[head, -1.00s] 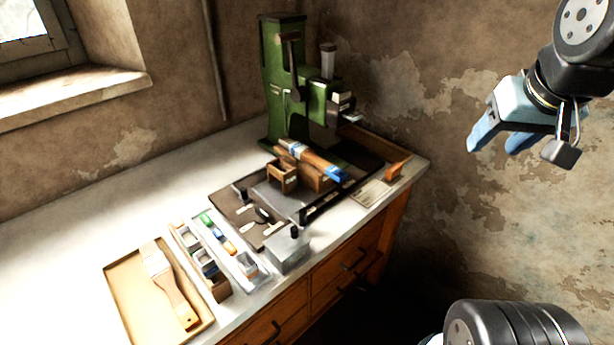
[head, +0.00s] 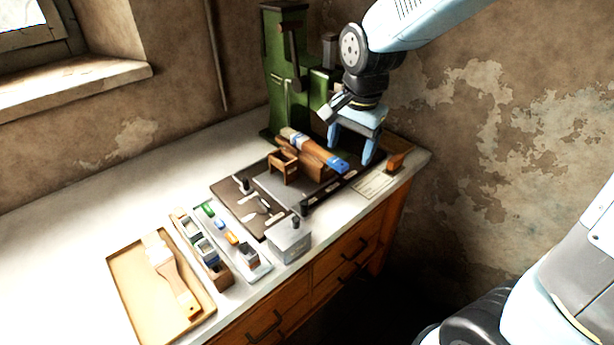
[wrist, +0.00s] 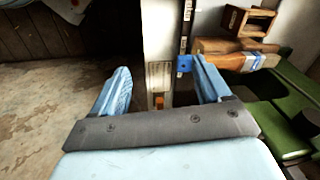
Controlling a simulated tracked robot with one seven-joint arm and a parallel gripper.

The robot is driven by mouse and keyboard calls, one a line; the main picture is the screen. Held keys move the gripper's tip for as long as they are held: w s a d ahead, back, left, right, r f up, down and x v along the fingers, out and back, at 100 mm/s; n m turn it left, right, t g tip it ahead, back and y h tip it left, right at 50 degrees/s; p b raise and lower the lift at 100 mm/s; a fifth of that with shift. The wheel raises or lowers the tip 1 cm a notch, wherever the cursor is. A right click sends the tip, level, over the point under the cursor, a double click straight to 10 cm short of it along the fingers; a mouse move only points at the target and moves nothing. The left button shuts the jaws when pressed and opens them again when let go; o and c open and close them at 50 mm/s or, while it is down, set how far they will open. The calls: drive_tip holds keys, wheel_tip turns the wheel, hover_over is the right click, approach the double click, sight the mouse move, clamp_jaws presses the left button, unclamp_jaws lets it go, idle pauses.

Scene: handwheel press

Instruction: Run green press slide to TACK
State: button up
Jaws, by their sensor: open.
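The green press (head: 284,75) stands at the back of the bench, its right side partly hidden by my arm. A dark rail (head: 318,203) with small pale labels runs along the front of its base; the lettering is too small to read. A blue piece (head: 338,166) sits at this rail, and shows in the wrist view (wrist: 184,63) between the fingers, beside the right one. I cannot tell whether it is the slide's handle. My gripper (head: 350,151) points down over the base's right part, open and empty; its fingers show in the wrist view (wrist: 160,68).
A wooden block (head: 312,158) and small wooden box (head: 283,165) stand on the base. An orange piece (head: 395,161) and paper card (head: 374,185) lie near the right corner. A metal box (head: 289,241), small trays and a brush tray (head: 125,273) fill the front left.

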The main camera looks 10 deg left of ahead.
drive_tip(key=m+g, duration=0.1)
drive_tip(key=m, duration=0.1)
hover_over(306, 203)
drive_tip(key=shift+h, duration=0.4)
wheel_tip(306, 203, down, 9)
drive_tip(key=shift+w+a+r, duration=0.1)
drive_tip(key=shift+a, duration=0.05)
wheel_tip(306, 203, down, 10)
drive_tip(key=shift+r, duration=0.1)
drive_tip(key=c, duration=1.3)
